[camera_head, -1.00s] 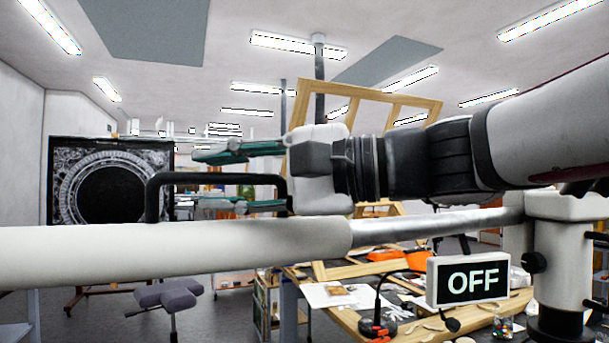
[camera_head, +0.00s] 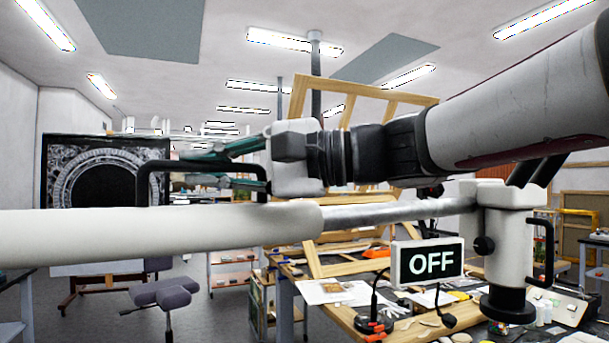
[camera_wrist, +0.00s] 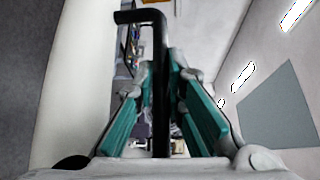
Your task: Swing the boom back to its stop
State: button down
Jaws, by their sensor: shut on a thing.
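The boom (camera_head: 240,226) is a long white tube that crosses the head view from the left edge. It narrows to a grey metal rod that joins a white upright head (camera_head: 508,240) at the right. A black bar handle (camera_head: 143,186) stands on top of the boom. My gripper (camera_head: 195,167), with green fingers, reaches in from the right and is shut on this handle. In the wrist view the handle's black bar (camera_wrist: 160,90) runs between the two green fingers, and the white boom (camera_wrist: 80,80) lies to the left. The boom's stop cannot be made out.
An OFF sign (camera_head: 428,262) hangs below the rod near the upright head. A cluttered workbench (camera_head: 350,318) stands below it, with wooden frames behind. A grey stool (camera_head: 163,293) and a dark ornate panel on an easel (camera_head: 60,190) stand at the left. Open floor lies between them.

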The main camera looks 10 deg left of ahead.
jog(key=w+a+n+g, duration=0.2)
jog(key=w+a+g, duration=0.1)
jog(key=w+a, duration=0.3)
jog(key=shift+w, duration=0.15)
jog(key=shift+r, duration=0.1)
jog(key=c, duration=1.7)
grip_release()
jog(key=shift+w+a, duration=0.1)
jog(key=shift+a, duration=0.15)
jog(key=shift+o, duration=0.2)
jog(key=shift+d, duration=0.1)
jog(key=w+d, duration=0.2)
jog(key=d, duration=0.9)
jog(key=shift+d+r, duration=0.3)
jog(key=shift+d, duration=0.05)
jog(key=shift+f, duration=0.1)
